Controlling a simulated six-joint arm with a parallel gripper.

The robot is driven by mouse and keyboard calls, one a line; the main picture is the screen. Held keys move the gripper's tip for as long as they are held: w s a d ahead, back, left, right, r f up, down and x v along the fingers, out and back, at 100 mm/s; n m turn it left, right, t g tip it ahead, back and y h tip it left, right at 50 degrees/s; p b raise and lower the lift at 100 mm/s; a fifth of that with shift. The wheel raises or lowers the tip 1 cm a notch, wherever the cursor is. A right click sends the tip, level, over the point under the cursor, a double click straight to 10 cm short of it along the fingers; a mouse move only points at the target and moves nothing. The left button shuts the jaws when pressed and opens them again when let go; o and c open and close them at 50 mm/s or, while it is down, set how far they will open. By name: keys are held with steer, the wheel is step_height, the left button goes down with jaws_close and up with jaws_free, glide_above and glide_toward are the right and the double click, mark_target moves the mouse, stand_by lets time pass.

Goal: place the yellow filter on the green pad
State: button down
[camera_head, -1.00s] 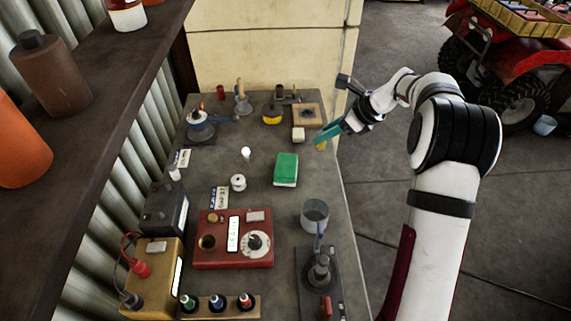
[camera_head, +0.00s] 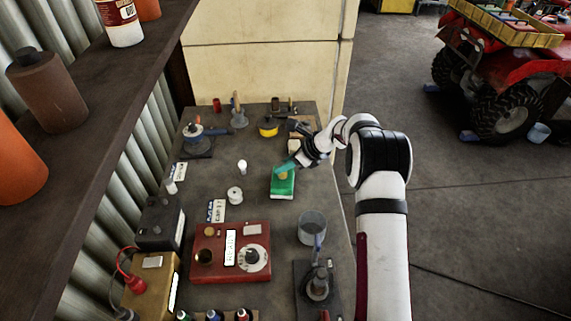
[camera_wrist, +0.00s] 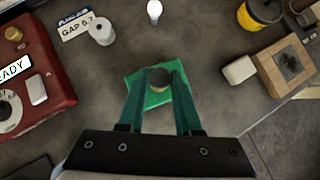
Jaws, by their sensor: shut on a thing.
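The yellow filter (camera_head: 282,176), a small round piece with a dark top, is between my gripper's fingertips. My gripper (camera_head: 288,168) has teal fingers and is shut on it, over the green pad (camera_head: 275,192). In the wrist view the filter (camera_wrist: 160,76) sits between the two fingertips, with the green pad (camera_wrist: 155,112) below. The fingers hide part of the pad. I cannot tell whether the filter touches the pad or hangs just above it.
A white bulb (camera_head: 242,166) and white spool (camera_head: 235,195) stand left of the pad. A red panel box (camera_head: 205,240) and metal cup (camera_head: 312,228) lie nearer. A yellow-and-black pot (camera_head: 268,130), white block (camera_head: 293,146) and wooden block (camera_wrist: 280,68) are farther back.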

steer(key=shift+f, duration=0.15)
steer(key=c, duration=0.6)
jaws_free()
steer(key=shift+r, duration=0.25)
steer(key=v, duration=1.2)
steer(key=s+a+r+n+g, duration=0.1)
steer(key=s+a+r+n, duration=0.25)
steer(key=s, duration=0.25)
steer(key=s+a+r+n+g+h, duration=0.15)
steer(key=s+n, duration=0.25)
steer(key=s, duration=0.4)
steer(key=s+a+r+n, duration=0.1)
steer(key=s+r+n, duration=0.2)
steer(key=s, duration=0.5)
steer(key=s+d+f+n+g+h, duration=0.1)
steer(key=s+n, duration=0.3)
steer(key=s, duration=0.5)
steer(key=s+d+f+n+g+h, duration=0.1)
steer(key=s+f+n+h, duration=0.1)
steer(key=s+n, duration=0.3)
steer(key=s, duration=0.4)
steer(key=shift+s, duration=0.3)
